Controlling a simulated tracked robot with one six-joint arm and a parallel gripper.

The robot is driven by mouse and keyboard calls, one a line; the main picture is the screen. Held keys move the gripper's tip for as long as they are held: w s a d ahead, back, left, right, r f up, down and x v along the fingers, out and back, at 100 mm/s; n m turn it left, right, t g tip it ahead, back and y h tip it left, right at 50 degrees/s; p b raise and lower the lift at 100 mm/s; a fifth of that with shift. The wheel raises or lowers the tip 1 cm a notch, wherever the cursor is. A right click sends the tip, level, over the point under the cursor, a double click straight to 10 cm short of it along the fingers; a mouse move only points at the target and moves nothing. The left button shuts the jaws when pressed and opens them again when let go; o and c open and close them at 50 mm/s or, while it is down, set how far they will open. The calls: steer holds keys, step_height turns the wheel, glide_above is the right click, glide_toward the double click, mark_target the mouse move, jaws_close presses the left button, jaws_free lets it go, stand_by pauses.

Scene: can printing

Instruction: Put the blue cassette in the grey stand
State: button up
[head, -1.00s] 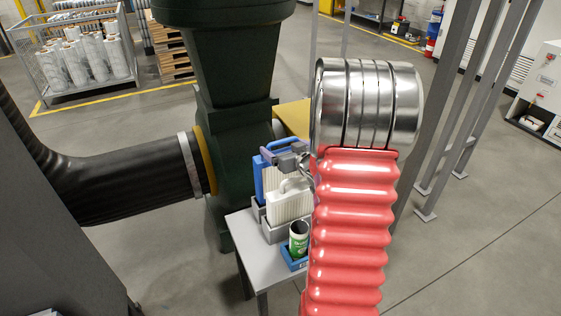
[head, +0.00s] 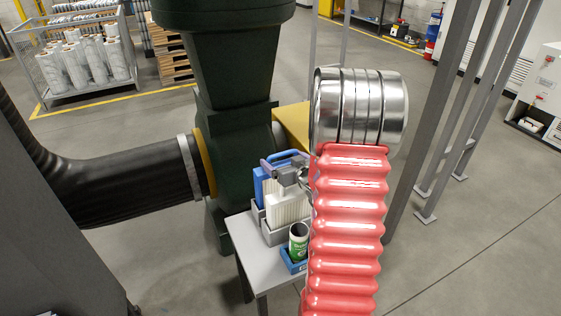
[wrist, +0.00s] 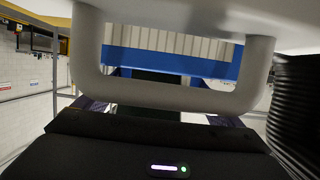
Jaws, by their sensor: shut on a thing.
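The blue cassette (head: 258,187) is upright behind a white cassette (head: 287,208) on the small grey table. My gripper (head: 279,171) is shut on its blue handle at the top. In the wrist view the cassette's blue frame (wrist: 180,65) shows with pale pleats, behind a nearer grey-white handle. The grey stand (head: 257,213) sits low at the back of the table. The cassette's lower edge is at or just inside the stand's rim; I cannot tell how deep. The stand's inside is hidden.
The white cassette stands close in front, in a grey holder (head: 274,236); its handle (wrist: 180,100) is near my wrist camera. A green can (head: 298,242) stands in a blue tray (head: 290,264). A dark green machine (head: 230,150) is just behind the table (head: 250,255).

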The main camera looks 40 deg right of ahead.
steer(key=shift+f, duration=0.45)
steer(key=o, duration=1.6)
steer(key=shift+f, duration=0.15)
steer(key=shift+o, duration=0.2)
steer(key=shift+r, duration=0.55)
steer(key=v, duration=1.1)
steer(key=shift+s+a+r, duration=0.1)
steer(key=shift+s+r, duration=0.1)
steer(key=shift+s, duration=0.25)
steer(key=shift+a, duration=0.1)
